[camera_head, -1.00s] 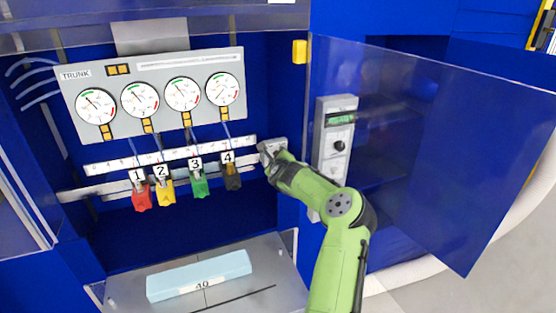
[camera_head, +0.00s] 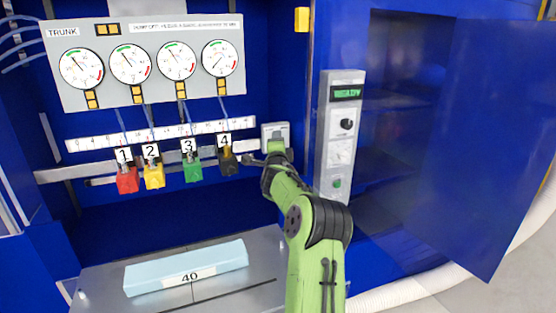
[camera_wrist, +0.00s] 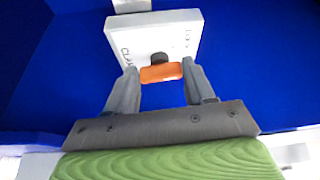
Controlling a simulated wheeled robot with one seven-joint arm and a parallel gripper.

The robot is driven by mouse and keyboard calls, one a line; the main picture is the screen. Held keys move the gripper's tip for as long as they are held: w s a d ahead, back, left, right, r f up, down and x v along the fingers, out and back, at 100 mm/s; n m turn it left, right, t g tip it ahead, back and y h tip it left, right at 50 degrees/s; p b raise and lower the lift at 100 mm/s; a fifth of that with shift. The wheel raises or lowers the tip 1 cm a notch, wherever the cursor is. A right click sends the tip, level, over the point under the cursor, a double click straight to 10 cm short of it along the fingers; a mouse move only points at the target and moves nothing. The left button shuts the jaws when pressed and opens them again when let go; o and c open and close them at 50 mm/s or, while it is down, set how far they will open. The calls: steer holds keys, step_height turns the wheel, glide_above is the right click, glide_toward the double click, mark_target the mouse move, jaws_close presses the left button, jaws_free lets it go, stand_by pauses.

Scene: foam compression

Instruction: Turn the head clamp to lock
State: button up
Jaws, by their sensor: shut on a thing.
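The head clamp is a white plate (camera_wrist: 175,30) with dark lettering, partly legible as "CLA..." and "Lo...", in the wrist view. At its front is a dark round knob (camera_wrist: 159,58) with an orange handle (camera_wrist: 160,73). My gripper (camera_wrist: 158,78) is shut on the orange handle, one grey finger at each end. In the head view the clamp's pale box (camera_head: 275,130) sits at the right end of the white rail, and my green arm reaches up to it. My gripper and wrist hide the handle there.
Four numbered clips hang left of my gripper; the dark one, number 4 (camera_head: 228,163), is closest. A grey control panel (camera_head: 342,125) stands close on the right, beside an open blue door (camera_head: 480,150). A pale blue foam block (camera_head: 187,268) marked 40 lies on the metal plate below.

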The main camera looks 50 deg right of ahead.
steer(key=n+t+b, duration=0.1)
steer(key=n+b, duration=0.2)
steer(key=f+n+t+b, duration=0.1)
steer(key=n+b, duration=0.2)
steer(key=b, duration=0.1)
steer(key=shift+d+h, duration=0.1)
steer(key=shift+h, duration=0.3)
steer(key=shift+n, duration=0.5)
steer(key=o, duration=1)
steer(key=shift+r, duration=0.1)
steer(key=shift+o, duration=0.2)
steer(key=shift+s, duration=0.1)
steer(key=b+v, duration=0.1)
steer(key=v, duration=1.4)
steer(key=shift+s+a+f+b, duration=0.2)
steer(key=shift+s+f+b, duration=0.1)
steer(key=shift+b, duration=0.1)
